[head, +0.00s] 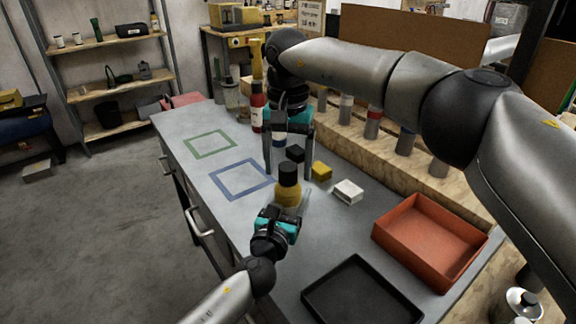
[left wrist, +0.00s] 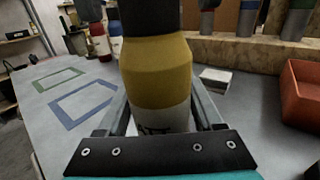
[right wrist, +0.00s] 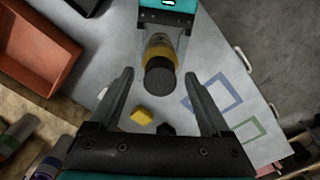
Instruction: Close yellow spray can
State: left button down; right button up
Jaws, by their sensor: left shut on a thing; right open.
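The yellow spray can (head: 288,188) stands upright with a black cap on its top. My left gripper (head: 284,212) is shut around its lower body; in the left wrist view the can (left wrist: 158,75) fills the space between the fingers, and its black cap (left wrist: 150,15) is cut off by the top edge. My right gripper (head: 289,160) is open and points down above the table, just behind the can in the head view. In the right wrist view the capped can (right wrist: 160,60) shows beyond the open fingertips, with the black cap (right wrist: 160,74) facing the camera. Nothing is between the right fingers.
A black block (head: 295,153), yellow block (head: 321,171) and white block (head: 348,191) lie near the can. A red-orange bin (head: 408,238) and black tray (head: 335,315) are at right. Green (head: 209,144) and blue (head: 241,179) outlines mark clear table at left. Bottles stand behind.

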notch_tip(320, 180, up, 12)
jog(key=shift+f, duration=0.25)
pick_arm(q)
grip_release()
dwell(0.3)
jog(key=p+v, duration=0.1)
jog(key=v, duration=1.4)
jog(key=shift+s+a, duration=0.1)
pick_arm(e)
jog(key=shift+r, duration=0.75)
